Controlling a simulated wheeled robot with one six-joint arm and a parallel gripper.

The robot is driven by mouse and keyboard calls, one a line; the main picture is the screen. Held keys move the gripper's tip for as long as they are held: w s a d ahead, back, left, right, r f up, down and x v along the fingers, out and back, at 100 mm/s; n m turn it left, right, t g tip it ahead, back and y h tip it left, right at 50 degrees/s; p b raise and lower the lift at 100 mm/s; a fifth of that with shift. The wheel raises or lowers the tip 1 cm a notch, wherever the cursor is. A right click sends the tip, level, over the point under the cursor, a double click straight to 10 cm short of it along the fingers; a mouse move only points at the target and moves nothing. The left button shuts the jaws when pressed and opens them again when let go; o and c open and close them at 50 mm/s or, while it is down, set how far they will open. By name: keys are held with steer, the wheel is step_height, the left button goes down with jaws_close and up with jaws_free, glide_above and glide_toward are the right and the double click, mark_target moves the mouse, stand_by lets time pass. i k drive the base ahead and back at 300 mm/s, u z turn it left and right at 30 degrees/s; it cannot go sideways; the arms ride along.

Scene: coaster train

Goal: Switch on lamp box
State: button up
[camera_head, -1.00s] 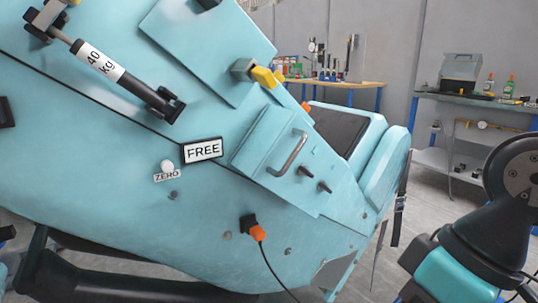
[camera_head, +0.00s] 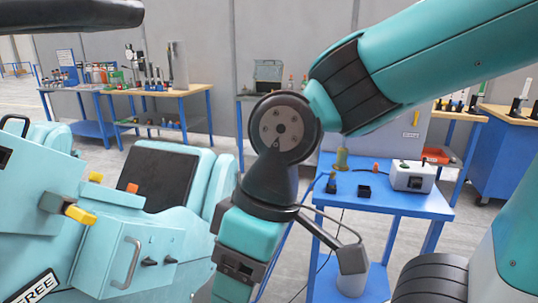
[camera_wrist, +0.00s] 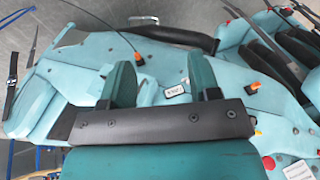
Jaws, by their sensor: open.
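The white box is not in the wrist view. In the head view my arm crosses in front of the blue table's left side, and my fingers are not visible.
The coaster train (camera_head: 120,200) fills the lower left of the head view. A small black box (camera_head: 364,191) and an orange piece (camera_head: 375,167) share the blue table with the white box. Workbenches (camera_head: 160,92) line the back wall. Grey floor shows between.

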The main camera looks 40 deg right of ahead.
mark_target(401, 170)
steer(key=z, duration=1.95)
steer(key=i, duration=0.85)
steer(key=u, duration=0.6)
